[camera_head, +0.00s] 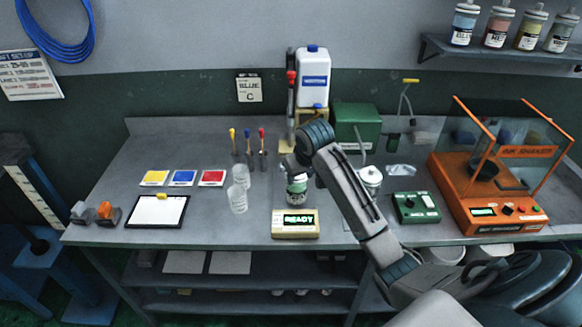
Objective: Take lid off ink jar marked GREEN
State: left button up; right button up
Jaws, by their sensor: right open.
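A jar with a green and white label (297,188) stands on the bench just behind a small box with a lit READY display (296,222). The lettering on the jar is too small to read. My right gripper (293,168) is open, pointing down at the top of this jar. The gripper and wrist hide much of the jar's top, so I cannot tell if the fingers touch its lid. My left gripper is out of view.
Two clear cups (238,198) stand left of the jar. A white container (370,179) is right of my forearm. A green control box (415,207) and an orange ink shaker (497,212) are further right.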

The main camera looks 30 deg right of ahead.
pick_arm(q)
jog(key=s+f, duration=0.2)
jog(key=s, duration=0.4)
pick_arm(e)
jog(key=w+d+r, duration=0.3)
jog(key=w+r, duration=0.1)
jog(key=r, duration=0.3)
jog(key=shift+m, duration=0.3)
jog(key=p+x, duration=0.2)
jog(key=x, duration=0.3)
jog(key=shift+a+f+p, duration=0.1)
jog(key=shift+f+p, duration=0.25)
jog(key=shift+f, duration=0.05)
jog(key=p+x, duration=0.3)
jog(key=x, duration=0.1)
jog(key=shift+f, duration=0.2)
jog(key=shift+w+f, duration=0.1)
jog(key=shift+f, duration=0.35)
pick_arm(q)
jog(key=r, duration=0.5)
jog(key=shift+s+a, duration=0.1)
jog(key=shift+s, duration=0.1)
pick_arm(e)
jog(key=shift+c, duration=0.3)
grip_shut()
